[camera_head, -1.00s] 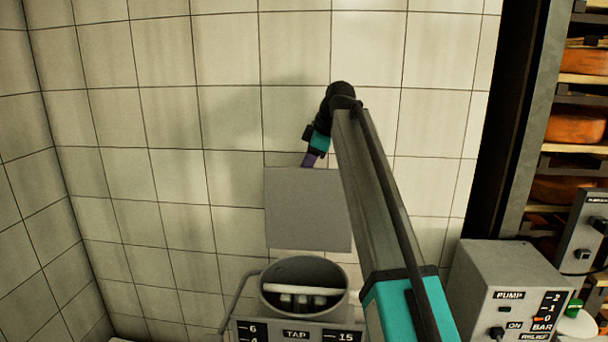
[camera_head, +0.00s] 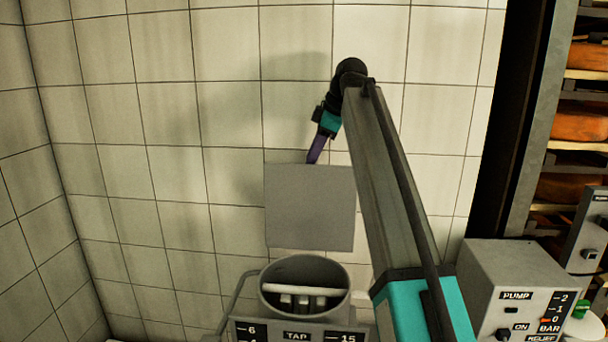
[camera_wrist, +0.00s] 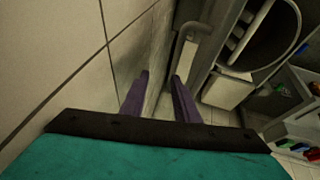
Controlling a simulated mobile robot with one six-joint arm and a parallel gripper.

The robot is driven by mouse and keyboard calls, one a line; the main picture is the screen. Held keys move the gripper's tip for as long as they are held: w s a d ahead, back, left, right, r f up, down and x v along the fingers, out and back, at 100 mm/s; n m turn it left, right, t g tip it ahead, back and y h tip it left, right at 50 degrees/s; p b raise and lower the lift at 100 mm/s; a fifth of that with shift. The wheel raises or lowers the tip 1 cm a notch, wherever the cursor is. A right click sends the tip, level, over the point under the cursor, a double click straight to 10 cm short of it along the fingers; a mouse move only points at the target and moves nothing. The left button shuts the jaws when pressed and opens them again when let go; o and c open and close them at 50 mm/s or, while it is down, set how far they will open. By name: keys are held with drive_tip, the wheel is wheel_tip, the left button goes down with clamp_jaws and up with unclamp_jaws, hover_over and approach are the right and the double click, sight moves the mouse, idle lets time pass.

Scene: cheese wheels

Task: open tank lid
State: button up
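The tank lid (camera_head: 310,207) is a flat grey square plate, standing upright behind the tank's round mouth, so the tank looks open. The tank (camera_head: 304,285) is a grey vessel with pale bars inside its mouth. It also shows in the wrist view at the upper right (camera_wrist: 262,35). My gripper (camera_head: 314,159) is at the lid's top edge, pointing down. In the wrist view its two purple fingers (camera_wrist: 160,78) are apart. I cannot tell whether the fingertips touch the lid or are behind it.
A tiled wall (camera_head: 230,110) stands close behind the lid and gripper. A grey pump box (camera_head: 515,285) with a dial is at the lower right. A rack of orange cheese wheels (camera_head: 578,125) stands at the right. A tap panel (camera_head: 295,332) is in front of the tank.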

drive_tip(key=s+p+v, duration=0.1)
drive_tip(key=v, duration=0.8)
drive_tip(key=shift+r, duration=0.15)
drive_tip(key=shift+s+a, duration=0.1)
drive_tip(key=shift+s, duration=0.05)
